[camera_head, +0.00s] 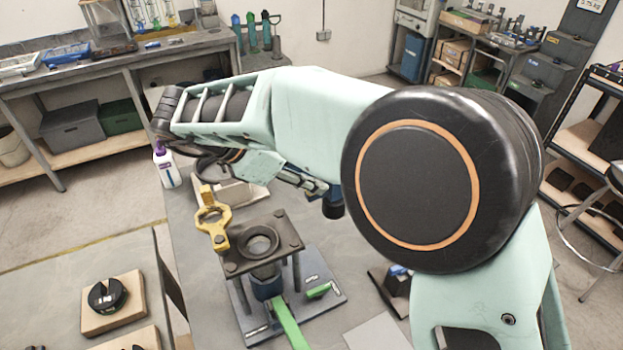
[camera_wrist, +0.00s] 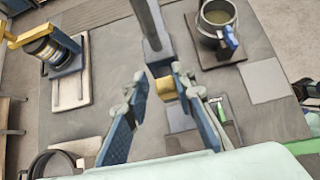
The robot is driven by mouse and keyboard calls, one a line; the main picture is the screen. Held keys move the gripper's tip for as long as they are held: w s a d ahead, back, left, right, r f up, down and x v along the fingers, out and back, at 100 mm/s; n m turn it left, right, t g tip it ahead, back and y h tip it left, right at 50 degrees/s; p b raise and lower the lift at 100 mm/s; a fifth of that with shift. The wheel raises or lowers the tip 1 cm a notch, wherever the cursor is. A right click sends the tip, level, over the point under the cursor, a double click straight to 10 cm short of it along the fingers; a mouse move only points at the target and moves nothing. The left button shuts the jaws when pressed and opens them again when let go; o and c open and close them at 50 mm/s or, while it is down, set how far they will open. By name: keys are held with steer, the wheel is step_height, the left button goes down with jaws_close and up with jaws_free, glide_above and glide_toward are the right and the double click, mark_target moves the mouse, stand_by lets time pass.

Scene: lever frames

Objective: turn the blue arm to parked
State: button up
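A blue arm (camera_wrist: 229,37) sticks out from the side of a round grey metal pot (camera_wrist: 212,15) on a dark square base (camera_wrist: 207,58) in the wrist view. In the head view a small blue part (camera_head: 399,270) shows on a dark base, mostly hidden by my arm; it looks like the same fixture. No parked mark can be read. My gripper (camera_wrist: 167,115) is open, its two blue-padded fingers spread apart. A dark post (camera_wrist: 151,30) and a small yellow block (camera_wrist: 166,88) show between and beyond them. The blue arm is apart from the fingers, up and to the right.
A stand with a round hole (camera_head: 262,240), a yellow lever (camera_head: 213,220) and a green lever (camera_head: 288,322) are on the grey table. A white bottle (camera_head: 167,166) stands at the back left. A grey sheet (camera_wrist: 265,80) lies beside the pot's base.

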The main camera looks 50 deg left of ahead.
steer(key=shift+o, duration=0.9)
steer(key=v, duration=1.2)
